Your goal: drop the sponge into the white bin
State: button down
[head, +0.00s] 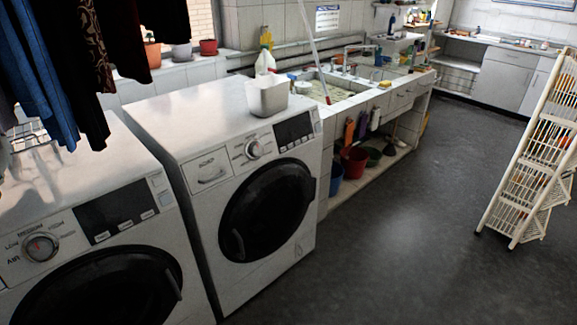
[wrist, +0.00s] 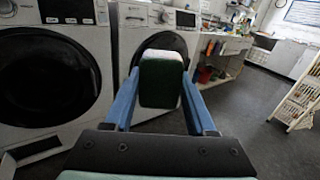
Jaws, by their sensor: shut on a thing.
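A white bin (head: 267,97), small and open-topped, stands on the top of the right washing machine near its back right edge in the head view. Its inside is mostly hidden from this angle. In the wrist view, my gripper (wrist: 160,88) has two blue fingers shut on a sponge (wrist: 161,72), one on each side. The sponge has a dark green face and a pale top edge. It is held up in front of the washing machines, clear of any surface. My gripper and the sponge do not show in the head view. I cannot make out the bin in the wrist view.
The right machine's top (head: 190,112) is mostly bare. A white bottle (head: 265,60) stands behind the bin. Dark clothes (head: 75,50) hang at upper left. A tiled sink (head: 345,92) lies beyond, and a white rack (head: 545,150) stands right. The middle floor is clear.

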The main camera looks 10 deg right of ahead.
aim_at(276, 108)
jog(key=z, duration=0.1)
jog(key=i+l+u, duration=0.3)
jog(key=i+l, duration=0.5)
jog(key=i, duration=0.25)
jog(key=i+l+u, duration=0.35)
jog(key=i+l, duration=0.65)
